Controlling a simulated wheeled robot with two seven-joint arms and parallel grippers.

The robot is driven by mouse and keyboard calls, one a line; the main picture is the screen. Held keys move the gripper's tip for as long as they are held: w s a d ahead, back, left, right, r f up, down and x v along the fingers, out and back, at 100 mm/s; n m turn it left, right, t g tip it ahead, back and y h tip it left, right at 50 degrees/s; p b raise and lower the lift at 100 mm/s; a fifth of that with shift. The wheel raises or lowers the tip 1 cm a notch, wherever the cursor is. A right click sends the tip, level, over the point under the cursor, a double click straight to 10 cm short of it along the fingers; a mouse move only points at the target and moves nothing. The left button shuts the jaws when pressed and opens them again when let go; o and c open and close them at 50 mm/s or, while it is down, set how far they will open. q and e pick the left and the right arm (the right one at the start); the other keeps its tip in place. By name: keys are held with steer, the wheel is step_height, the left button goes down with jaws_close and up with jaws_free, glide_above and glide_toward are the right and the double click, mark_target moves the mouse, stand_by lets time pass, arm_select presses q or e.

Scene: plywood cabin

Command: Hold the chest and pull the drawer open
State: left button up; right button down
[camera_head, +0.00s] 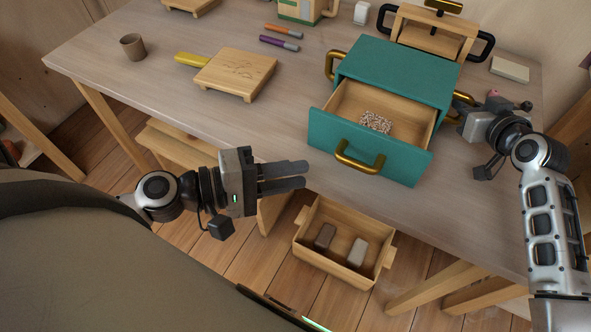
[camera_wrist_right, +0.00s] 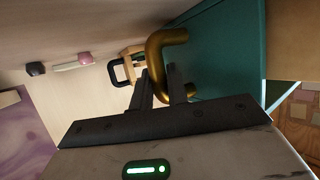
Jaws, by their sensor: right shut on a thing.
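The teal chest (camera_head: 398,72) stands on the table, and its drawer (camera_head: 368,144) is pulled out toward me. The drawer has a brass front handle (camera_head: 358,165) and holds a small heap of pale and reddish bits (camera_head: 376,122). My right gripper (camera_head: 462,108) is shut on the brass side handle at the chest's right side. In the right wrist view the fingers close around that side handle (camera_wrist_right: 162,62). My left gripper (camera_head: 306,175) is in front of the table edge, left of the drawer front, touching nothing. Its two fingers lie close together with a narrow gap.
A wooden crate (camera_head: 309,218) with two blocks stands below the table edge. A small wooden board-stand (camera_head: 238,72), a yellow-handled thing (camera_head: 192,60), two markers (camera_head: 280,42) and a brown cup (camera_head: 132,46) lie left of the chest. A black-handled wooden box (camera_head: 434,36) stands behind it.

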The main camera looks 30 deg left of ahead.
steer(key=shift+a+r, duration=0.1)
steer(key=c, duration=1.3)
jaws_free()
